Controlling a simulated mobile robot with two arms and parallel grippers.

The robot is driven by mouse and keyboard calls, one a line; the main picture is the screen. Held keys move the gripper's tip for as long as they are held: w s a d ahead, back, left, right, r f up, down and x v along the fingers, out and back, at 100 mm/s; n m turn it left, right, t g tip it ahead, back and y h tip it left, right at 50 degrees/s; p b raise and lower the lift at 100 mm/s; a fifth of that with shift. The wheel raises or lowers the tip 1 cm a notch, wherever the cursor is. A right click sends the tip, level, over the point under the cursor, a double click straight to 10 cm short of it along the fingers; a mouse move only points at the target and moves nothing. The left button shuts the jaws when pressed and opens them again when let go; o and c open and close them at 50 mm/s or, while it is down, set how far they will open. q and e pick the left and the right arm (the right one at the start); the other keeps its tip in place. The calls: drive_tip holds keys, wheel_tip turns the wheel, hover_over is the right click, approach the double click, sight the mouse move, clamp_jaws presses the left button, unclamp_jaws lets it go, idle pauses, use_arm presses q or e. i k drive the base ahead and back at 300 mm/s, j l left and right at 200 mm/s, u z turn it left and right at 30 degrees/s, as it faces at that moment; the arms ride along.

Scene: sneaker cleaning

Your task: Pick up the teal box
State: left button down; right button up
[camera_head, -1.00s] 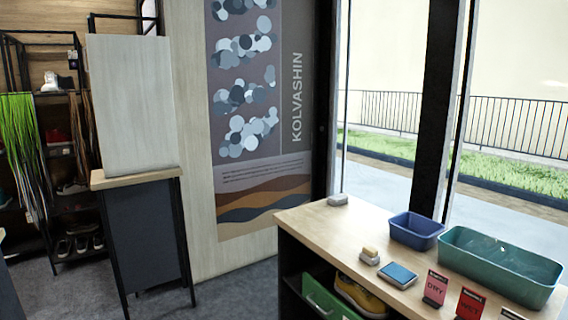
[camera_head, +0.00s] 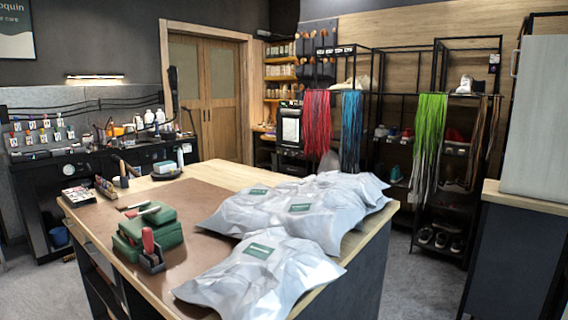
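The workbench in front of me carries dark green boxes (camera_head: 158,217), stacked near its left middle. Whether these count as teal I cannot tell. A small item with a teal-blue part (camera_head: 165,167) sits at the bench's far end, too small to make out well. The large teal open bin from the earlier view is out of view. Neither of my grippers is in view.
Several silvery-grey bags (camera_head: 262,268) cover the right side of the workbench (camera_head: 205,185). A red-handled tool (camera_head: 148,240) stands in front of the green boxes. Shelves with laces (camera_head: 430,140) stand behind. Grey floor (camera_head: 412,275) is open at right.

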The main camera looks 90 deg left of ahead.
sight(162, 168)
drive_tip(key=u, duration=3.6)
drive_tip(key=i+j+u, duration=0.45)
drive_tip(key=i+j, duration=0.25)
drive_tip(key=j, duration=0.15)
drive_tip(key=i+j+u, duration=0.25)
drive_tip(key=i, duration=0.75)
drive_tip(key=i+j+u, duration=0.3)
drive_tip(key=i, duration=0.75)
drive_tip(key=i+l, duration=0.1)
drive_tip(key=i, duration=1.95)
drive_tip(key=i+z, duration=0.25)
drive_tip(key=i, duration=0.2)
drive_tip(key=i+z, duration=0.25)
drive_tip(key=i, duration=0.2)
drive_tip(key=i+j+z, duration=0.25)
drive_tip(key=i, duration=0.2)
drive_tip(key=i+j+z, duration=0.2)
drive_tip(key=i, duration=0.25)
drive_tip(key=i+l+z, duration=0.1)
drive_tip(key=z, duration=0.35)
drive_tip(key=i+z, duration=0.3)
drive_tip(key=z, duration=0.15)
drive_tip(key=i+z, duration=0.15)
drive_tip(key=z, duration=0.3)
drive_tip(key=i+j+z, duration=0.15)
drive_tip(key=z, duration=0.3)
drive_tip(key=i+j+z, duration=0.2)
drive_tip(key=z, duration=0.25)
